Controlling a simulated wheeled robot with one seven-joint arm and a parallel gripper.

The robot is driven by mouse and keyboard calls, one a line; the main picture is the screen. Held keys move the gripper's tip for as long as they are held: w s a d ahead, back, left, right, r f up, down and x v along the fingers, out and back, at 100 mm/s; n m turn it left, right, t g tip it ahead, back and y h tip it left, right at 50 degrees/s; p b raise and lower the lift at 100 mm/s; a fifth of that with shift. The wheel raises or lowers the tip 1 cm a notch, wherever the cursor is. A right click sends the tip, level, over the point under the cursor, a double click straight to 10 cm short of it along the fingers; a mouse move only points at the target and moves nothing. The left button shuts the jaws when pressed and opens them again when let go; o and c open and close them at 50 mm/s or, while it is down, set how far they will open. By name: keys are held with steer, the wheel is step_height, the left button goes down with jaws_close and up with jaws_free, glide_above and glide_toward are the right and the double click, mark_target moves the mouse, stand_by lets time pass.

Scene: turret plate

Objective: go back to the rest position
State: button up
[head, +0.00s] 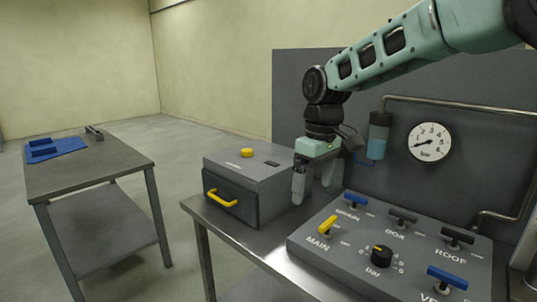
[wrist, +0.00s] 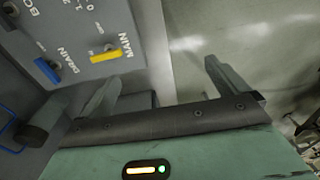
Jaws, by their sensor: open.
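My gripper (head: 316,182) is open and empty. In the head view it points down, between the grey box with the yellow handle and the valve panel, apart from any handle as far as I can see. In the wrist view its two fingers (wrist: 158,85) are spread wide with nothing between them. My arm reaches in from the upper right, in front of the grey back plate.
The grey box (head: 262,195) stands left of my gripper. The panel (head: 350,262) with several coloured levers and a black knob (head: 381,255) lies right. A gauge (head: 430,142) and pipes are behind. A side table (head: 90,165) with a blue holder (head: 55,148) stands far left.

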steer(key=s+a+f, duration=0.2)
steer(key=s+a, duration=0.1)
steer(key=s, duration=1.3)
steer(key=s+d+f, duration=0.2)
steer(key=s, duration=0.6)
steer(key=s+d+f+m, duration=0.1)
steer(key=s+d+f, duration=0.2)
steer(key=s, duration=0.5)
steer(key=shift+f, duration=0.15)
